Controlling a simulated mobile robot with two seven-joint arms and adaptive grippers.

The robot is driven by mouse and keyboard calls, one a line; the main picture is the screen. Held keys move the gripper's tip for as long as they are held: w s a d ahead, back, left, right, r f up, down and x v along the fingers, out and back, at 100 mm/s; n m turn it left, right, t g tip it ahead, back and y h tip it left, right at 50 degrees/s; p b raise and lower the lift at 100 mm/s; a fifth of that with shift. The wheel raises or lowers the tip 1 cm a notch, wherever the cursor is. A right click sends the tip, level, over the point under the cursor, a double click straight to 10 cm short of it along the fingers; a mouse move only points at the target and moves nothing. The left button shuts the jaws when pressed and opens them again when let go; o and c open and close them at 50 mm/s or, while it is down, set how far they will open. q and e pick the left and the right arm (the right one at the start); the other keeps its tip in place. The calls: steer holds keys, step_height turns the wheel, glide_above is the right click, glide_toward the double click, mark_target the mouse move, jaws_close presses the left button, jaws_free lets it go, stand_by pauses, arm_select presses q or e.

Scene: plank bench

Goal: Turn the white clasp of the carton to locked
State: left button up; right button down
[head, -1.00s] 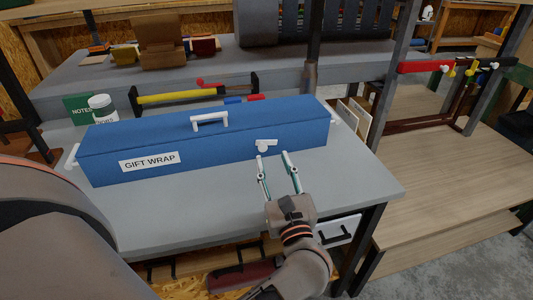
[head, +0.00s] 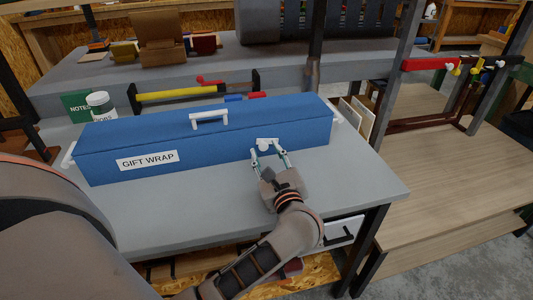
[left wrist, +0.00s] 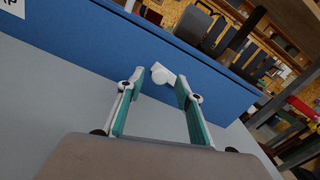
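The carton (head: 215,145) is a long blue box with a white "GIFT WRAP" label, lying on the grey bench. Its white clasp (head: 266,144) is on the front face, right of the middle, near the top edge. My left gripper (head: 269,156) is open in front of it, its two fingertips on either side of the clasp. In the left wrist view the clasp (left wrist: 162,73) shows between the spread fingertips (left wrist: 159,82). I cannot tell whether either finger touches it. My right gripper is not in view.
A white handle (head: 209,119) sits on the carton's lid. Behind the carton are a white-lidded jar (head: 100,106), a green notes box (head: 76,105) and a yellow-handled tool (head: 178,93). The grey bench top (head: 190,210) in front is clear.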

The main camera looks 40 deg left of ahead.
arm_select(q)
steer(key=shift+c, duration=0.4)
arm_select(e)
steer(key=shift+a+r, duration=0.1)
arm_select(q)
jaws_close()
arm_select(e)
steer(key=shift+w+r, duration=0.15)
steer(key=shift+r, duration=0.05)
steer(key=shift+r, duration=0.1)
